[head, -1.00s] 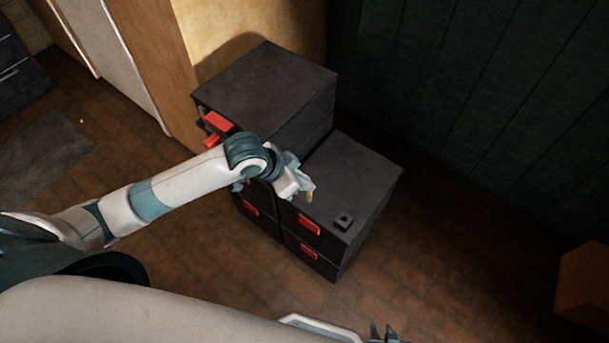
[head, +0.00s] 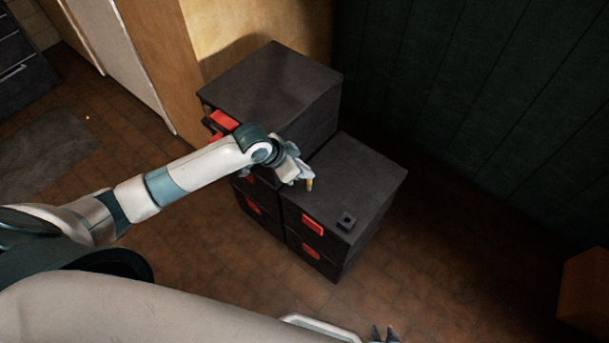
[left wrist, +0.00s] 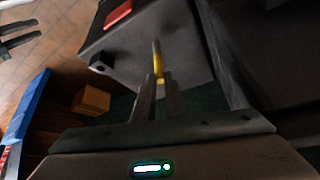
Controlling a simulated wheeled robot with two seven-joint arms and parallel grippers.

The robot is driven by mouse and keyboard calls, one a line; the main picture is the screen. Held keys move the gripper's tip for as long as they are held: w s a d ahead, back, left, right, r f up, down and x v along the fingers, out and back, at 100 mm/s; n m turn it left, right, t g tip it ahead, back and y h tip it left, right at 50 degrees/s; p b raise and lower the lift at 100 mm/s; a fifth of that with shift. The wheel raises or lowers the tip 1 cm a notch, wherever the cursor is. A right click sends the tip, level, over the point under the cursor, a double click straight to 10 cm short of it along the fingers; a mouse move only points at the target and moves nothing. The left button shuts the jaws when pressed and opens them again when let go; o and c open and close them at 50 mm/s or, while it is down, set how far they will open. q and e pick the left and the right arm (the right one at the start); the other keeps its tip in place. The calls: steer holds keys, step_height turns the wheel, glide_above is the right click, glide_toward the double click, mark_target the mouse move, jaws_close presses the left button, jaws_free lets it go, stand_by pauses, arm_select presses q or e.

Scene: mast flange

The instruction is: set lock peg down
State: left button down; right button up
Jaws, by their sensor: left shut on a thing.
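The lock peg (left wrist: 157,62) is a thin rod, yellow near the grip and darker toward its tip. It shows between the fingers in the left wrist view, and as a small yellow bit (head: 310,185) in the head view. My left gripper (head: 305,178) is shut on it, over the top of the lower dark cabinet (head: 355,175). I cannot tell whether the peg touches that top. A small dark block with a hole (head: 347,220) sits near the cabinet's front right corner; it also shows in the left wrist view (left wrist: 101,63). My right gripper (head: 384,335) is partly visible at the bottom edge.
A taller dark cabinet (head: 275,85) stands beside the lower one, with a red-handled drawer (head: 222,120) near my left arm. Red handles (head: 313,223) stick out of the lower cabinet's front. The lower cabinet's top is mostly bare. A wooden box (head: 585,295) stands at far right.

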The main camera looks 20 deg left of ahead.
arm_select(q)
steer(key=shift+f, duration=1.6)
steer(key=c, duration=1.8)
jaws_free()
steer(key=v, duration=1.2)
